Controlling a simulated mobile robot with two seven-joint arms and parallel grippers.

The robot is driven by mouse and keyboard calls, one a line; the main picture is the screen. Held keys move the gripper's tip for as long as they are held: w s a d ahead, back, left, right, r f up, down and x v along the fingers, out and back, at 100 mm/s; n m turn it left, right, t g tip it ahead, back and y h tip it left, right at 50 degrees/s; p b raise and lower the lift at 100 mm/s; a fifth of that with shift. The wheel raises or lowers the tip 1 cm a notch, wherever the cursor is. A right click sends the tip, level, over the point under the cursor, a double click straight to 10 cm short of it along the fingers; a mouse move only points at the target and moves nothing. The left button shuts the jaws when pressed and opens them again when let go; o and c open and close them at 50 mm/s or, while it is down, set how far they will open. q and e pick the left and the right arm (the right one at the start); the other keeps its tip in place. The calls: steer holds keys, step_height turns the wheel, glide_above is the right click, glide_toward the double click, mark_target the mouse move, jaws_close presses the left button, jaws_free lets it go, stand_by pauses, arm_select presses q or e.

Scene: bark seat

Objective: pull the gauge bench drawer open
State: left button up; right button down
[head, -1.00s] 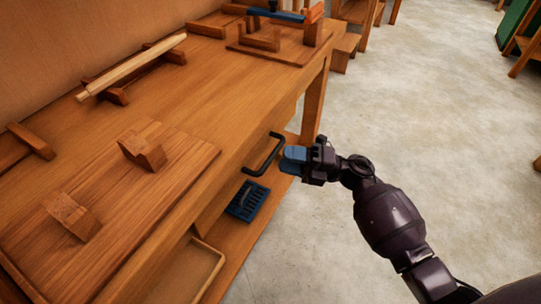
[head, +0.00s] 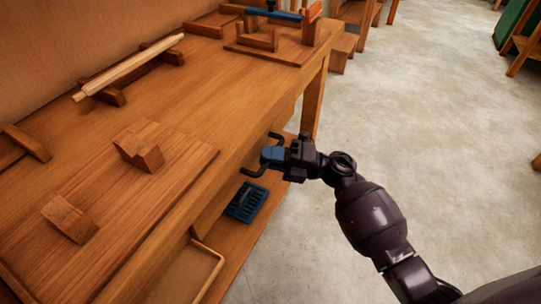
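The gauge bench (head: 205,105) is a long wooden bench on the left. A black bar handle (head: 253,173) stands out from its front edge, on what appears to be the drawer, whose front is mostly hidden under the top. My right gripper (head: 268,155) has blue fingertips and is at the middle of the handle, covering that part of it. The handle's two ends show on either side of the fingers. I cannot tell whether the fingers are closed on the bar. My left gripper is not in view.
On the bench top are notched wooden blocks (head: 140,151), a long wooden rod (head: 130,67) on supports, and a blue-barred wooden fixture (head: 275,15). A blue slotted tray (head: 245,202) sits on the lower shelf. The concrete floor (head: 420,110) to the right is clear.

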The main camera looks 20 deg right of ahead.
arm_select(q)
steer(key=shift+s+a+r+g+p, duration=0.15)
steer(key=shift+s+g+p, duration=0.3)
steer(key=shift+p, duration=0.95)
arm_select(e)
steer(key=s+d, duration=1.4)
steer(key=s, duration=0.4)
steer(key=shift+s+d, duration=0.15)
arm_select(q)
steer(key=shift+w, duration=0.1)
arm_select(e)
steer(key=c, duration=1.1)
jaws_free()
steer(key=shift+c, duration=0.2)
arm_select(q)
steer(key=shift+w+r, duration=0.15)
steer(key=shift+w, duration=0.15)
